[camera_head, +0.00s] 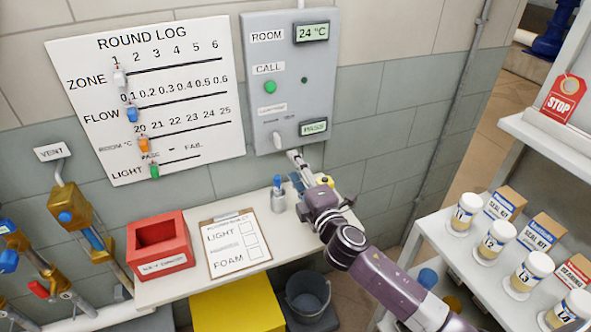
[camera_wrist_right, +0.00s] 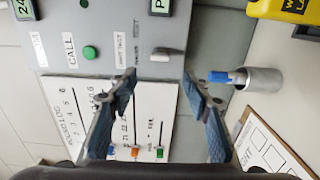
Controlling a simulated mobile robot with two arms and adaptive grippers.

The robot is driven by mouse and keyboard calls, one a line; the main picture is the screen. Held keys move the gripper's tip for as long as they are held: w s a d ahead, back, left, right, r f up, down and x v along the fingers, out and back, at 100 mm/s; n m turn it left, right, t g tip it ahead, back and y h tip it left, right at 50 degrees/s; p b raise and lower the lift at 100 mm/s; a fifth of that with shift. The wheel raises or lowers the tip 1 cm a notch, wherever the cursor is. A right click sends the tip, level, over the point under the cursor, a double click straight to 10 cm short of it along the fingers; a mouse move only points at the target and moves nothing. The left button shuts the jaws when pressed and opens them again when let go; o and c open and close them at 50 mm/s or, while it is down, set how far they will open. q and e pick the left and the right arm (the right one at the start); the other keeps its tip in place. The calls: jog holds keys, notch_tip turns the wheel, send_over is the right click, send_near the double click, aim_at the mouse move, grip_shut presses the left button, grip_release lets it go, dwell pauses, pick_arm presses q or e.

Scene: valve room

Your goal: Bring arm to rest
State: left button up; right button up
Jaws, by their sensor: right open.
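My right arm comes in from the lower right in the head view. Its gripper (camera_head: 297,172) is just below the grey wall panel (camera_head: 289,85), above the white shelf. In the right wrist view the gripper (camera_wrist_right: 159,78) has its two blue-padded fingers spread apart, with nothing between them. The panel's pale lever (camera_wrist_right: 165,53) lies beyond the fingertips, and a gap seems to separate them. The green call button (camera_head: 270,87) and the lit displays also show on the panel. My left gripper is not in view.
On the shelf stand a metal cup with a blue-capped marker (camera_head: 278,198), a clipboard (camera_head: 236,243) and a red box (camera_head: 160,246). The round log board (camera_head: 150,98) hangs left. Several jars and seal kits stand on the right rack (camera_head: 440,240). A bucket (camera_head: 308,297) is below.

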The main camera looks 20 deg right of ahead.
jog(key=s+d+f+m+g+h, duration=0.25)
jog(key=s+f+m+g, duration=0.35)
jog(key=s+f+m, duration=0.55)
jog(key=s+a+f+m+g+y, duration=0.1)
jog(key=s+a+f+m+g, duration=0.15)
jog(key=s, duration=0.65)
jog(key=s+a+f+m+g, duration=0.1)
jog(key=s+f+g, duration=0.15)
jog(key=s, duration=0.55)
jog(key=s+a+f+m+g+y, duration=0.1)
jog(key=s+a+f+m+g, duration=0.15)
jog(key=s, duration=0.65)
notch_tip(320, 180, down, 26)
jog(key=s+n+g, duration=0.1)
jog(key=s+g, duration=0.1)
jog(key=s, duration=0.1)
jog(key=s+d+f, duration=0.2)
jog(key=s+f, duration=0.6)
jog(key=s+d+f+g, duration=0.1)
jog(key=s+f, duration=0.7)
jog(key=s, duration=0.1)
jog(key=shift+d+f, duration=0.25)
jog(key=shift+d, duration=0.15)
